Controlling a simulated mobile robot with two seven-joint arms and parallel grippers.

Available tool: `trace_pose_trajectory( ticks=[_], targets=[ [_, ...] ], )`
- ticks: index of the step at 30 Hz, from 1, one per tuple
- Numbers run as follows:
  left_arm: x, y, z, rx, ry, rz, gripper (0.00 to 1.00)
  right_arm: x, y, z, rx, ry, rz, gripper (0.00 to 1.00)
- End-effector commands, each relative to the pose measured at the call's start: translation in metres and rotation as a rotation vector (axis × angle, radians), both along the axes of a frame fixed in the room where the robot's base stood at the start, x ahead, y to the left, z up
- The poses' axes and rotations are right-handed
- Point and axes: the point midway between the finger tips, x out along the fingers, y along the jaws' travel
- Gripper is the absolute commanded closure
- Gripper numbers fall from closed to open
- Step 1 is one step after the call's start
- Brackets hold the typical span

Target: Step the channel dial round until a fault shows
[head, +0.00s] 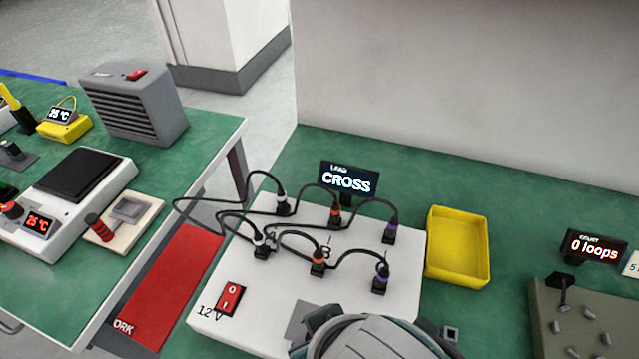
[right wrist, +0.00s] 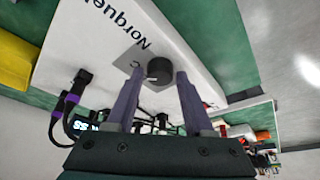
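The white test box (head: 255,305) carries several plugged black leads with white, orange and purple plugs. Its display (head: 347,180) reads "LEAD CROSS". In the right wrist view a round black dial (right wrist: 159,70) sits on the box face, on a grey patch, near the word "Norque". My right gripper (right wrist: 157,77) is open, its two purple fingers to either side of the dial in that view; I cannot tell whether they touch it. In the head view my right arm (head: 375,338) covers the dial. My left gripper is not in view.
A red rocker switch (head: 230,298) marked 12 V is on the box. A yellow tray (head: 458,248) stands to its right, and a display (head: 595,247) reading "0 loops" is further right. A red mat (head: 170,285) lies left. Leads arch above the box.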

Motion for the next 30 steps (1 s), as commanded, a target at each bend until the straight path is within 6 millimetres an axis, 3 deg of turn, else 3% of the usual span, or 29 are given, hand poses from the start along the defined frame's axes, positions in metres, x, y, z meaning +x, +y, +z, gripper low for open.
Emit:
trace_pose_trajectory(
  ticks=[4,14,30],
  targets=[
    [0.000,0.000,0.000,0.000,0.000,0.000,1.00,0.000,0.000,0.000,0.000,0.000,0.001,0.30],
    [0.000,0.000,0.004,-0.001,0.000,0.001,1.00,-0.001,-0.001,0.005,0.000,-0.001,0.002,0.29],
    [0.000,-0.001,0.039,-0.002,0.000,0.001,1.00,-0.031,-0.015,0.084,-0.001,0.000,0.002,0.29]
  ],
)
